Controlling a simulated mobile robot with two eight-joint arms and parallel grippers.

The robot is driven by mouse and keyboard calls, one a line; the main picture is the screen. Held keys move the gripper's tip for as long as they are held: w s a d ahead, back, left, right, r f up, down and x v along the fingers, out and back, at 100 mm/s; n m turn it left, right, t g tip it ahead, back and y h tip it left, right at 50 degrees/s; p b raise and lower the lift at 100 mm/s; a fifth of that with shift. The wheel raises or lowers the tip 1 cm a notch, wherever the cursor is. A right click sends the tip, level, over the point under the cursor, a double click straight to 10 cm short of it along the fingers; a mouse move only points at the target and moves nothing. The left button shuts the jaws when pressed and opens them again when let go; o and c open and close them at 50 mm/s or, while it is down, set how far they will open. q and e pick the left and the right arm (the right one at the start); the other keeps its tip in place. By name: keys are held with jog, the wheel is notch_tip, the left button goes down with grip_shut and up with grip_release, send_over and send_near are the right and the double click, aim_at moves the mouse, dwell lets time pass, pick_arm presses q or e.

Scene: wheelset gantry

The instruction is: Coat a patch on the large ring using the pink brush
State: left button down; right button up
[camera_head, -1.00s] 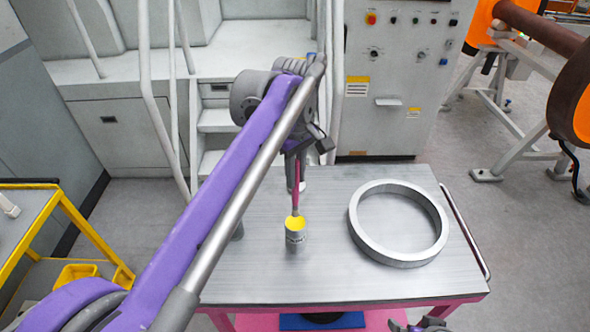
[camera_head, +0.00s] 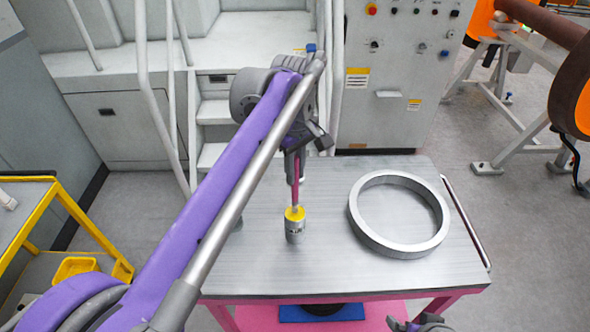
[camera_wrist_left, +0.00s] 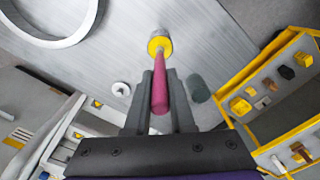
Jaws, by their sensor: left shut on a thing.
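My left gripper (camera_head: 293,165) is shut on the pink brush (camera_head: 296,183) and holds it upright over the table, bristle end down. The brush's lower end is at the yellow top of a small grey can (camera_head: 294,231); I cannot tell how deep it sits. In the left wrist view the pink brush (camera_wrist_left: 160,92) lies between the fingers, with its far end at the yellow-topped can (camera_wrist_left: 160,45). The large grey ring (camera_head: 400,250) lies flat on the table, to the right of the can and apart from it. My right gripper (camera_head: 420,324) shows only partly at the bottom edge.
The metal table (camera_head: 330,275) has clear room around the can and ring. A small white round thing (camera_wrist_left: 121,89) and a dark greenish round thing (camera_wrist_left: 198,89) show near the gripper. A yellow cart (camera_head: 75,210) stands at the left, a control cabinet (camera_head: 400,75) behind.

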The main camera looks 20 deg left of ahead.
pick_arm(q)
jog(key=shift+f, duration=0.5)
pick_arm(e)
jog(key=shift+s+f, duration=0.1)
jog(key=shift+f, duration=0.2)
jog(key=shift+r, duration=0.15)
dwell(1.0)
pick_arm(q)
jog(key=shift+w+r+p, duration=0.1)
jog(key=shift+r+p, duration=1.75)
jog(key=shift+r, duration=1.7)
jog(key=shift+f, duration=0.1)
pick_arm(e)
notch_tip(320, 180, up, 6)
jog(key=w, duration=0.2)
jog(key=shift+w+t, duration=0.3)
jog(key=shift+w, duration=0.05)
jog(key=shift+f, duration=0.2)
jog(key=shift+s, duration=0.1)
